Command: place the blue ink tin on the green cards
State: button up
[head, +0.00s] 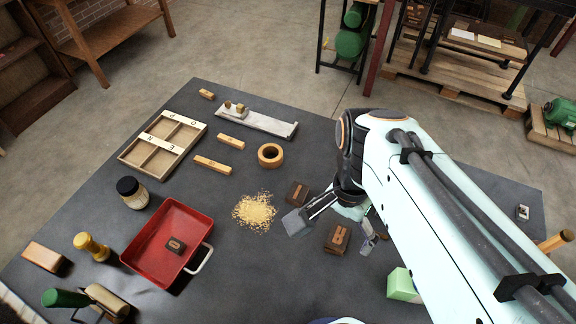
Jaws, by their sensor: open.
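A pale green block-like stack (403,285), which looks like the green cards, lies on the dark table at the lower right, partly behind my arm. I cannot make out a blue ink tin for certain. A rounded blue and whitish shape (338,321) is cut off by the bottom edge, and I cannot tell what it is. My gripper (334,232) is open above the middle right of the table, its fingers spread wide. A dark brown wooden block (338,239) shows between the fingers; I cannot tell whether they touch it.
Another brown block (298,194) lies just behind my gripper. A sawdust pile (254,212), wooden ring (270,155) and red tray (150,237) are to the left. A lidded jar (132,194) and letter tray (162,143) stand farther left.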

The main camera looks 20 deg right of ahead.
jog(key=s+a+n, duration=0.3)
jog(key=a+n, duration=0.4)
jog(key=n, duration=0.5)
jog(key=shift+s+a+r+n+t+y, duration=0.15)
jog(key=shift+s+r+n+t+y, duration=0.15)
jog(key=shift+s+n+t, duration=0.1)
